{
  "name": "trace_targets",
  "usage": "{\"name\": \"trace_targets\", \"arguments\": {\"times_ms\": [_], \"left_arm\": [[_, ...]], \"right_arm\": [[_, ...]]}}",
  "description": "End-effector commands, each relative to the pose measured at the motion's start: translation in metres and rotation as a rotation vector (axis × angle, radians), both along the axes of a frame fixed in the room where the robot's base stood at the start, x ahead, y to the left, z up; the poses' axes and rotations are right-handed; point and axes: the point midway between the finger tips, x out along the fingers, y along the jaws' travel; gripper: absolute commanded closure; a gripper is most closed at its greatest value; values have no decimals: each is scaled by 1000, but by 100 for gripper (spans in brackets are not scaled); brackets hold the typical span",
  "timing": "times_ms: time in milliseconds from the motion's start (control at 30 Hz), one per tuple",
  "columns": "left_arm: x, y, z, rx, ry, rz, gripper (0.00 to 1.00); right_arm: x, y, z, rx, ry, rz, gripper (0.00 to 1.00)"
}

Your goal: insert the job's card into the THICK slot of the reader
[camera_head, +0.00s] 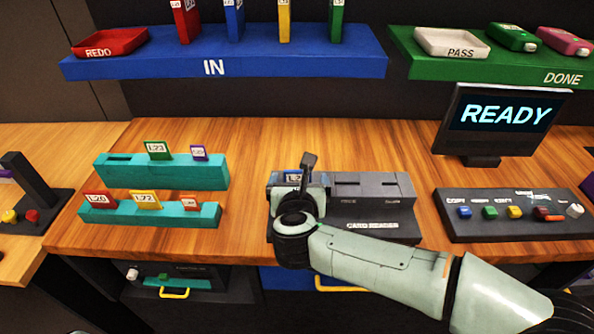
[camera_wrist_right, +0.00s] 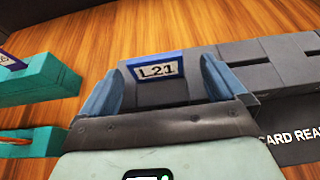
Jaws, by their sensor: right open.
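A blue-edged card with a white label reading L21 (camera_wrist_right: 158,71) stands upright at the left part of the grey card reader (camera_head: 375,195); it also shows in the head view (camera_head: 293,178). My right gripper (camera_wrist_right: 161,66) is open, with one finger on each side of the card and a visible gap at each side. The card's lower edge is hidden, so I cannot tell how deep it sits. Two more slots to the right on the reader are empty. The slot labels are too small or hidden to read surely. My left gripper is not in view.
Teal racks (camera_head: 160,172) with several labelled cards stand to the left. A READY screen (camera_head: 505,115) and a button panel (camera_head: 515,215) are to the right. The blue IN shelf (camera_head: 290,62) and green DONE shelf (camera_head: 430,62) are behind. Wood is bare between rack and reader.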

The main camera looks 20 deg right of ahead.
Motion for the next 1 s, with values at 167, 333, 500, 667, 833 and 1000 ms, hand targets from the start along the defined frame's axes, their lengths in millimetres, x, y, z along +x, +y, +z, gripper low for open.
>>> {"name": "trace_targets", "arguments": {"times_ms": [167,333,500,667,833,1000], "left_arm": [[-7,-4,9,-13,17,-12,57],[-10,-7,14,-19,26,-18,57],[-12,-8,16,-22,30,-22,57],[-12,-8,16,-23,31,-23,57],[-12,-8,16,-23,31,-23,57],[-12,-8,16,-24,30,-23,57]], "right_arm": [[-39,15,26,-1,-14,11,2],[-63,23,39,-1,-18,15,2],[-74,27,44,-1,-18,16,2],[-76,27,45,-1,-19,16,2],[-76,27,45,-1,-20,16,2],[-76,27,45,0,-21,16,2]]}}
